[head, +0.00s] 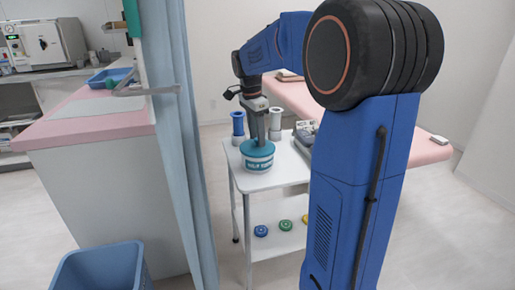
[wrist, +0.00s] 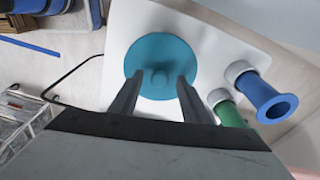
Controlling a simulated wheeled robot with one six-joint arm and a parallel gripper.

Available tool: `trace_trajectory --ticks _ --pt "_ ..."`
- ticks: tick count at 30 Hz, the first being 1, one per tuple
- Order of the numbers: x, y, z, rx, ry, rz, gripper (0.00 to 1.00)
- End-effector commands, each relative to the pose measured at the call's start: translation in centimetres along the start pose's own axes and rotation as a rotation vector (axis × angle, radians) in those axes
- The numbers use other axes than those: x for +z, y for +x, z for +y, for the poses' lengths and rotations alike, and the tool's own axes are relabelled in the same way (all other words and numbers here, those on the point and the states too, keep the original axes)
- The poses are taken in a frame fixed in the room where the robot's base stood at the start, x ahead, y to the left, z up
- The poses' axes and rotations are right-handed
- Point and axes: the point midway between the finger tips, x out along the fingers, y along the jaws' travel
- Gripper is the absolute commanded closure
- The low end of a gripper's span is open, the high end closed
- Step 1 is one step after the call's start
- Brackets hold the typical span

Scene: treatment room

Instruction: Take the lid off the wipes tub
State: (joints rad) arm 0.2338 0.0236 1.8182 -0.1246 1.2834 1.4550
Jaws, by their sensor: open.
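The wipes tub (head: 257,163) stands upright on the top of a white trolley, a white tub with a teal band and lettering. Its round teal lid (head: 250,148) is on top of it; in the wrist view the lid (wrist: 148,58) shows from above with a small round knob (wrist: 160,78) in its middle. My gripper (head: 259,141) points down right above the lid. In the wrist view my gripper (wrist: 158,84) is open, with one finger on each side of the knob and gaps between. I cannot tell whether the fingertips touch the lid.
Blue and white spools (head: 238,125) stand behind the tub, and a grey device (head: 305,132) is to its right. The trolley top (head: 285,172) is bare in front. Coloured discs (head: 285,225) lie on the lower shelf. A light-blue partition edge (head: 185,130) stands left.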

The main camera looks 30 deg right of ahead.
Motion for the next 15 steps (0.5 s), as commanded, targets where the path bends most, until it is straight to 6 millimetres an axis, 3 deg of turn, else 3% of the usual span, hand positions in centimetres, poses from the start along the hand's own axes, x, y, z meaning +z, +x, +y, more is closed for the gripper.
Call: trace_trajectory --ticks 2,3,8,15 --pt "0.00 -0.02 0.00 0.000 0.000 0.000 0.57" --pt "0.00 -0.02 0.00 0.000 0.000 0.000 0.62" --pt "0.00 -0.04 0.01 0.000 0.000 0.000 1.00" --pt "0.00 -0.05 0.00 0.000 0.000 0.000 1.00"
